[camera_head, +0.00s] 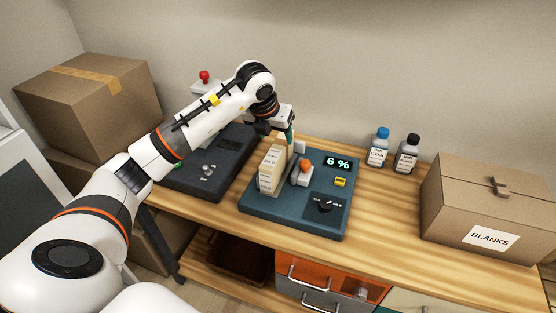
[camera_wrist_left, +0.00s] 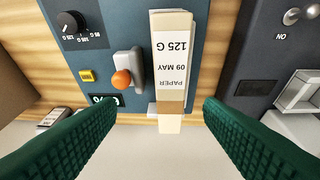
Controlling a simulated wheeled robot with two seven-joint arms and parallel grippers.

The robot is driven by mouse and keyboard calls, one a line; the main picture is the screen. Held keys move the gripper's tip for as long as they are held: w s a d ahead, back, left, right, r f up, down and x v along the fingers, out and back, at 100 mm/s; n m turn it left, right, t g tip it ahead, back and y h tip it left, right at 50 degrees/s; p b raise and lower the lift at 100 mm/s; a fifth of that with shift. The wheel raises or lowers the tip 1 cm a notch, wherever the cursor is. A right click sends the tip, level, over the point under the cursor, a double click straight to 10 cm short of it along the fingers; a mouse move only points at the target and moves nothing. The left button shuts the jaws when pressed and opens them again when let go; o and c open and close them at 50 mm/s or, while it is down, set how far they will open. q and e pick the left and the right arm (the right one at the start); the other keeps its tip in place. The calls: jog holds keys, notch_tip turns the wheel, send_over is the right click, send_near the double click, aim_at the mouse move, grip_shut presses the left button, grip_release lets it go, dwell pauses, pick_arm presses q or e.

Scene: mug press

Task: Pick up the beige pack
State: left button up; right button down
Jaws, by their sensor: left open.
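The beige pack (camera_head: 267,180) stands on the blue-teal device (camera_head: 249,204), left of its orange-knobbed lever. Its label in the left wrist view (camera_wrist_left: 172,58) reads "PAPER 09 MAY 125 G", upside down. My left gripper (camera_head: 287,138) is above the far end of the pack in the head view, its wrist partly blocking what lies behind. In the left wrist view its two green ribbed fingers (camera_wrist_left: 160,108) are spread wide, with the pack's end between them and clear gaps on both sides. Nothing is held. My right gripper is not seen.
The orange-knobbed lever (camera_head: 305,170) and "6 %" display (camera_head: 338,163) are close on the right. A dark device (camera_head: 190,181) is on the left. Two bottles (camera_head: 379,150) and the "BLANKS" box (camera_head: 450,225) stand right; the wooden tabletop (camera_head: 385,210) between is clear.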

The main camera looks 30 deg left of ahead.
aim_at(278, 147)
pick_arm(q)
jog(key=shift+a+f+y, duration=0.3)
jog(key=shift+a, duration=0.5)
jog(key=p+x, duration=0.1)
jog(key=x, duration=0.4)
jog(key=shift+w+f+p, duration=0.2)
jog(key=shift+f+p, duration=0.1)
jog(key=shift+w+f, duration=0.15)
jog(key=shift+f, duration=0.05)
jog(key=p+x, duration=0.1)
jog(key=x, duration=0.4)
jog(key=shift+w+d+r+p, duration=0.15)
jog(key=shift+w+d+p, duration=0.05)
jog(key=shift+p, duration=0.15)
jog(key=c, duration=1.3)
grip_shut()
jog(key=shift+r, duration=0.15)
